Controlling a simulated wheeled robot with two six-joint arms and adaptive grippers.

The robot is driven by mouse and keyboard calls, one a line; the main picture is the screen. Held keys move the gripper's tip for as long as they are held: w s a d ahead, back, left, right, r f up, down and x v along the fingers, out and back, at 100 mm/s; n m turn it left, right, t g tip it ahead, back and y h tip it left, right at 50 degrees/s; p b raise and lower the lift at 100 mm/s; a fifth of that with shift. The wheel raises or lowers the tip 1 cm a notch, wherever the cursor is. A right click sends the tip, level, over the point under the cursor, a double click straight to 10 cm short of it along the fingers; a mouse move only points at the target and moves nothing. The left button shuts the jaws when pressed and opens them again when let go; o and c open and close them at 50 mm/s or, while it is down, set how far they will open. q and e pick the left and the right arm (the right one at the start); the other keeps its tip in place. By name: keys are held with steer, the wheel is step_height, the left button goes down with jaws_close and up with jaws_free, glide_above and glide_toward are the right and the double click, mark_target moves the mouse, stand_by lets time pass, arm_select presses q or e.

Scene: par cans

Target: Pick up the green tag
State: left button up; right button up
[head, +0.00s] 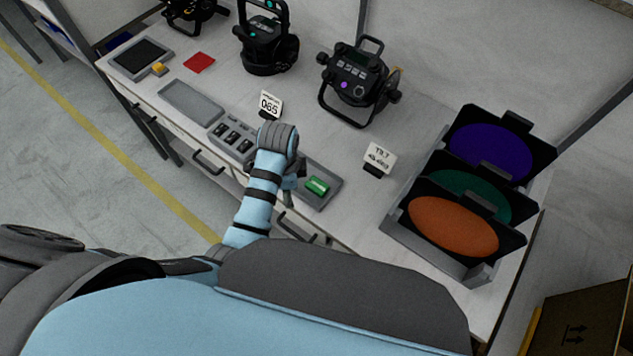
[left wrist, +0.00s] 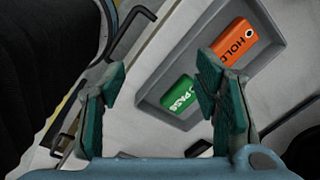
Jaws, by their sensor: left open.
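The green tag (head: 317,185) lies in a shallow grey tray (head: 329,198) near the front edge of the bench. In the left wrist view the green tag (left wrist: 180,97) reads "PASS" and lies flat in the tray, near one of its sides. My left gripper (head: 290,189) is just left of the tag in the head view. In the left wrist view its teal-padded fingers (left wrist: 163,94) are wide apart and empty, with the tag seen between them, closer to the right finger. I see no contact with the tag. My right gripper is not in view.
An orange "HOLD" tag (left wrist: 234,42) shares the tray. A rack of coloured filters (head: 455,225) stands to the right, with a small label sign (head: 379,157) before it. Par cans (head: 357,84) stand at the back. A grey box with dark slots (head: 233,138) lies left of my wrist.

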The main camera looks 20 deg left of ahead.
mark_target(316, 184)
arm_select(q)
steer(key=w+d+r+m+g, duration=0.1)
steer(key=w+d+r+m, duration=0.45)
steer(key=r+m, duration=0.2)
steer(key=f+b, duration=0.1)
steer(key=f, duration=0.3)
steer(key=f+b, duration=0.1)
steer(key=f, duration=0.3)
steer(key=f+b, duration=0.1)
steer(key=f, duration=0.4)
steer(key=shift+w+a, duration=0.15)
steer(key=shift+w, duration=0.1)
steer(key=shift+r, duration=0.1)
steer(key=shift+c, duration=0.6)
steer(key=c, duration=0.9)
